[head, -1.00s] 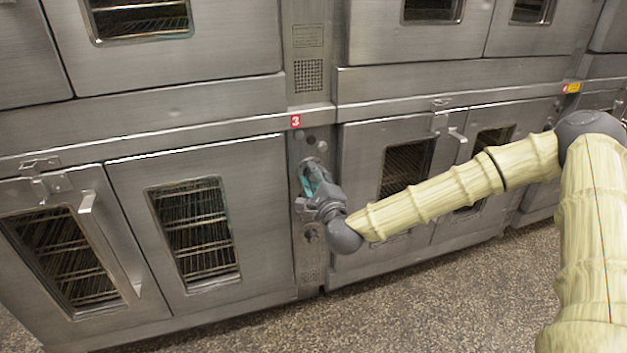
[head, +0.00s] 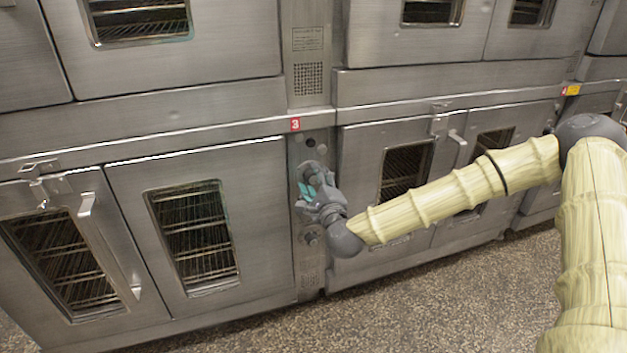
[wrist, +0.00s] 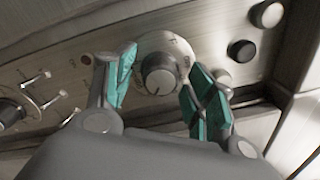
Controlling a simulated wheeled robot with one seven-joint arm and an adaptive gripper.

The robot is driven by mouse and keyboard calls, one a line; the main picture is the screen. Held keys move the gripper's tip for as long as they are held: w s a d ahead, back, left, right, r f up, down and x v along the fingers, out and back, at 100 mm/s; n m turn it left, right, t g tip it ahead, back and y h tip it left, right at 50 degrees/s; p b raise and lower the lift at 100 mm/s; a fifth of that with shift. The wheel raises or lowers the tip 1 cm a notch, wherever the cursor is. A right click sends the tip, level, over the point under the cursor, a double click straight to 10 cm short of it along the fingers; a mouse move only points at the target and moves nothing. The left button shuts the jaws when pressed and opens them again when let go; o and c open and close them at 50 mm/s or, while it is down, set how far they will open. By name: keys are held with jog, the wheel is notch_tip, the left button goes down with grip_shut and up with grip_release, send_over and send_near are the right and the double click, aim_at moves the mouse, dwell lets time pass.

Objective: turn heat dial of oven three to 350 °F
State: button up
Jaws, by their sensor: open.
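The heat dial (wrist: 160,74) is a round grey knob on a pale marked ring, on the steel control panel (wrist: 60,66). In the wrist view it sits between the two teal-padded fingers of my gripper (wrist: 162,88), with a gap on each side. A dark pointer line shows on its face; the numbers are too small to read. In the head view my gripper (head: 306,186) is at the narrow panel under the red label "3" (head: 295,124), and mostly hides the dial there.
Oven doors with windows stand left (head: 200,215) and right (head: 405,170) of the panel. A lower knob (head: 311,237) is below my gripper. The speckled floor (head: 440,290) is clear.

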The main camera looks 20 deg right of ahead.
jog(key=s, duration=1.1)
jog(key=shift+s+f, duration=0.15)
jog(key=shift+s, duration=0.15)
